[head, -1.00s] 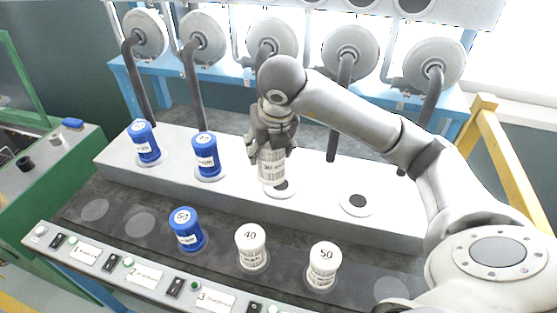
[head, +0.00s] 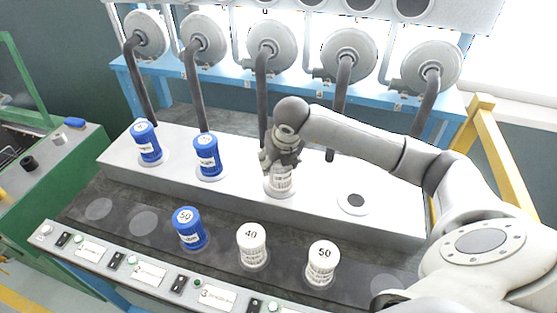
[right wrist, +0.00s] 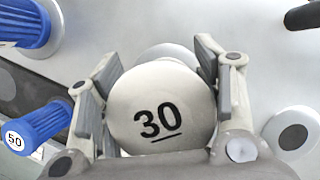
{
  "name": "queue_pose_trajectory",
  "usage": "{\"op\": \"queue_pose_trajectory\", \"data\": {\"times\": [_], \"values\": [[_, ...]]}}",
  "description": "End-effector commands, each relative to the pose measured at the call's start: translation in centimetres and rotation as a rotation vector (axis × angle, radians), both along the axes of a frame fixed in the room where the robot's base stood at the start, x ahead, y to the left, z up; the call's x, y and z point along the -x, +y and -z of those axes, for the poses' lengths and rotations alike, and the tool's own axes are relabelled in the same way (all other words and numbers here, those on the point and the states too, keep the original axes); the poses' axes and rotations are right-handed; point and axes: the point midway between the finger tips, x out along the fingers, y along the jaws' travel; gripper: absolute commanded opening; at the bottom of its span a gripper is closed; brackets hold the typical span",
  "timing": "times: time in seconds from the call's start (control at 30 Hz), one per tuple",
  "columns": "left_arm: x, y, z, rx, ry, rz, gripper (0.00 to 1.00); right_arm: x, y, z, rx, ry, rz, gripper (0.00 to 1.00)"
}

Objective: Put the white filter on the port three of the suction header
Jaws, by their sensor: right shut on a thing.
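My right gripper (head: 281,163) is shut on the white filter marked 30 (head: 283,182), which stands about upright over port three of the suction header (head: 318,197). The filter's lower end covers the port's dark opening; I cannot tell whether it is fully seated. In the right wrist view the filter's cap (right wrist: 160,108) sits between the two fingers. Two blue filters stand on the first port (head: 146,142) and second port (head: 207,155). The fourth port (head: 354,202) is empty. My left gripper is not in view.
On the dark strip in front stand a blue filter marked 50 (head: 188,229), a white filter marked 40 (head: 252,245) and a white filter marked 50 (head: 321,264). Dark hoses (head: 197,95) rise behind the header to grey blowers (head: 270,45). A yellow frame (head: 500,160) is at right.

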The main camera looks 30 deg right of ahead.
Motion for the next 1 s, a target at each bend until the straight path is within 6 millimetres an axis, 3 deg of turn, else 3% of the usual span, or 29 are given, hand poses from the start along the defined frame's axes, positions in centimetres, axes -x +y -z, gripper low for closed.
{"op": "queue_pose_trajectory", "data": {"times": [0.07,0.1,0.27,0.67,0.77,1.0], "values": [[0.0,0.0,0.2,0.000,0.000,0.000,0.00,0.0,0.0,0.1,-0.001,-0.001,0.000,0.30],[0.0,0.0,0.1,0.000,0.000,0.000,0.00,0.0,0.0,0.1,0.000,0.000,0.000,0.63],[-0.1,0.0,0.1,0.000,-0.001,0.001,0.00,0.0,0.0,0.1,0.000,0.000,0.000,0.82],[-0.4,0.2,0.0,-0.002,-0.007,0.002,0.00,0.0,0.0,-0.2,0.000,-0.001,0.000,0.82],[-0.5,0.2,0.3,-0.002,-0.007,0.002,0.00,0.4,0.2,-1.3,-0.001,-0.003,-0.001,0.82],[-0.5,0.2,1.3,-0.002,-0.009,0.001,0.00,2.3,0.7,-5.9,0.001,-0.006,-0.001,0.82]]}}
